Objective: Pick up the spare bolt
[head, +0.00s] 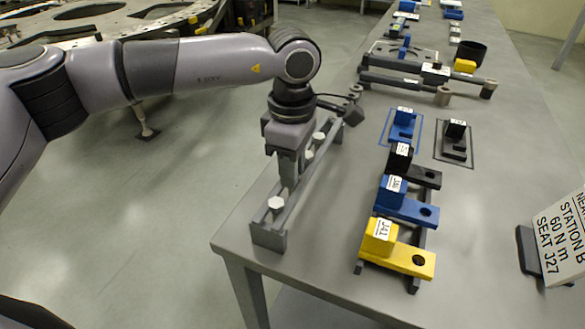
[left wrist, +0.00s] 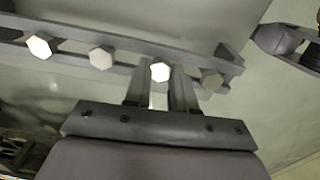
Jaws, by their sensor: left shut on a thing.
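A grey rack (head: 268,236) on the near left edge of the table holds a row of pale hex-headed bolts, one at its near end (head: 276,204) and two toward its far end. The rack (left wrist: 75,34) and its bolts also show in the left wrist view. My left gripper (head: 290,182) points down over the rack and is shut on a bolt (left wrist: 160,71), whose head shows between the fingertips. In the head view the fingers hide this bolt. I cannot tell if it is lifted from the rack. My right gripper is not in view.
Yellow (head: 408,258), blue (head: 408,208) and black (head: 425,178) labelled blocks stand in a row right of the rack. A station sign (head: 562,235) stands at the right. A dark cup (head: 470,54) is farther back. Bare table lies between rack and blocks.

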